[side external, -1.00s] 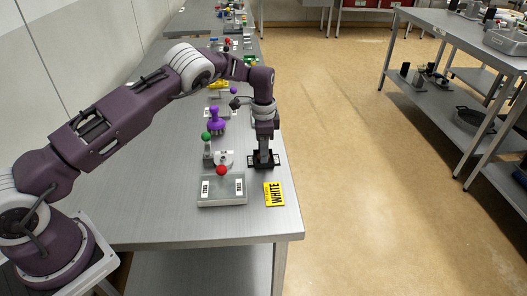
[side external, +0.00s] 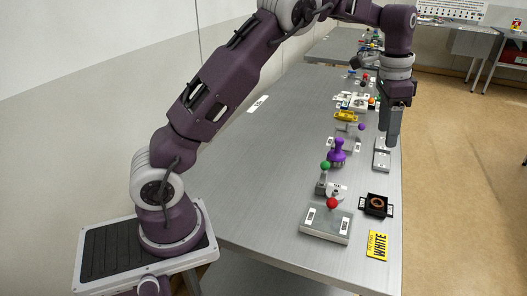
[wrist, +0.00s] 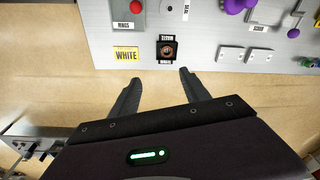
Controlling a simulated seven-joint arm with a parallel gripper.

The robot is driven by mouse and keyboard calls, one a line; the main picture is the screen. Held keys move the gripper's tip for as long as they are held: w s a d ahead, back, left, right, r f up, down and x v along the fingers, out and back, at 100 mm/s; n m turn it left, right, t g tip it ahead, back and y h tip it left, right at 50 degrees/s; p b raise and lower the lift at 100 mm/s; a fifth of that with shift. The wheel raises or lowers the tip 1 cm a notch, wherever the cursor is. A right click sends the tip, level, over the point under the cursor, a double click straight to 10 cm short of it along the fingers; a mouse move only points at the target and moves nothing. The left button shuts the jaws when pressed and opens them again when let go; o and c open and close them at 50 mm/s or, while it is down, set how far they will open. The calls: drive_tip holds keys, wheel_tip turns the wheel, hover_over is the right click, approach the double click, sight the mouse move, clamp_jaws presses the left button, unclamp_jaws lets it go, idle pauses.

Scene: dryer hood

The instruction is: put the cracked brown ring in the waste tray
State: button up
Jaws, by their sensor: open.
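A brown ring (side external: 376,203) lies in a square black holder (side external: 389,211) near the table's right edge; any crack is too small to make out. In the wrist view the ring (wrist: 167,50) sits in its holder ahead of the fingers. My gripper (side external: 391,142) is raised farther along the table, above two pale shallow plates (side external: 381,161). In the wrist view my gripper (wrist: 160,75) is open, with nothing between its fingers. I cannot tell which piece is the waste tray; the label near the plates (wrist: 231,54) is too small to read.
A metal box (side external: 325,224) with a red knob, a green-knobbed lever (side external: 323,180) and a purple knob (side external: 337,152) stand left of the holder. A yellow WHITE card (side external: 377,245) lies in front of it. The table's left side is largely clear.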

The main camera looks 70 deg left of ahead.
drive_tip(key=s+d+r+n+t, duration=0.1)
drive_tip(key=s+d+r+n, duration=0.1)
drive_tip(key=s+r, duration=0.6)
drive_tip(key=s+d+r+n+t, duration=0.1)
drive_tip(key=s+r+n, duration=0.15)
drive_tip(key=s, duration=0.95)
drive_tip(key=s+d+f+t, duration=0.1)
drive_tip(key=s+f, duration=0.1)
drive_tip(key=s, duration=0.6)
drive_tip(key=s+f+n+t, duration=0.1)
drive_tip(key=s+f, duration=0.2)
drive_tip(key=s, duration=0.5)
drive_tip(key=shift+d+y, duration=0.3)
drive_tip(key=shift+d, duration=0.05)
